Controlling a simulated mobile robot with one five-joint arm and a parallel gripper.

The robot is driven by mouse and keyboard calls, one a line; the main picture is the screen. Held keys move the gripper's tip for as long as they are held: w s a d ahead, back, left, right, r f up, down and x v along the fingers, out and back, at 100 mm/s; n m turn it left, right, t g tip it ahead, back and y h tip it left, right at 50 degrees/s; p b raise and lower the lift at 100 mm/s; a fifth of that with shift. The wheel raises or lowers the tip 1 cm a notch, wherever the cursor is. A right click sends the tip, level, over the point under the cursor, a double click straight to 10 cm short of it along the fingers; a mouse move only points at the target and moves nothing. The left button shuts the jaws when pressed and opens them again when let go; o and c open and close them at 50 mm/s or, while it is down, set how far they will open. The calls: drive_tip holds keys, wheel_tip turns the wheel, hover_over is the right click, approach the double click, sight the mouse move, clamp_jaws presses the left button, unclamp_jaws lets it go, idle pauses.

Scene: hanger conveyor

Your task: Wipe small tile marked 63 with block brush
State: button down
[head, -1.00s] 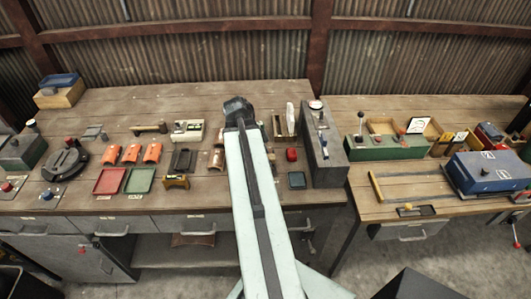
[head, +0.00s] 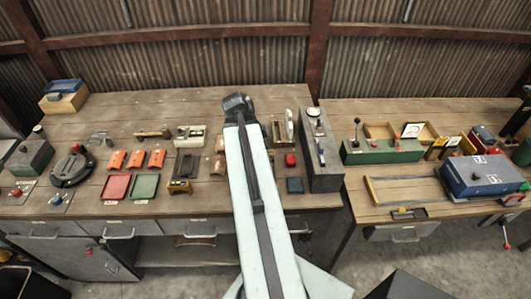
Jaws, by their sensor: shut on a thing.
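My gripper (head: 238,104) is at the far end of my pale arm, over the middle of the left workbench. Its dark wrist hides the jaws and whatever they grip, so I cannot make out the held thing. No number is legible, so I cannot tell which is marked 63. I cannot pick out the block brush with certainty.
Orange curved pieces (head: 136,159) lie behind the red and green tiles. A tall grey box (head: 323,165) stands right of the teal tile. The right bench carries a green box (head: 383,152) and a blue case (head: 483,175). Bare wood (head: 190,103) lies along the left bench's back.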

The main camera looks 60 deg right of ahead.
wheel_tip(320, 180, up, 3)
drive_tip(key=p, duration=0.3)
drive_tip(key=shift+f, duration=0.1)
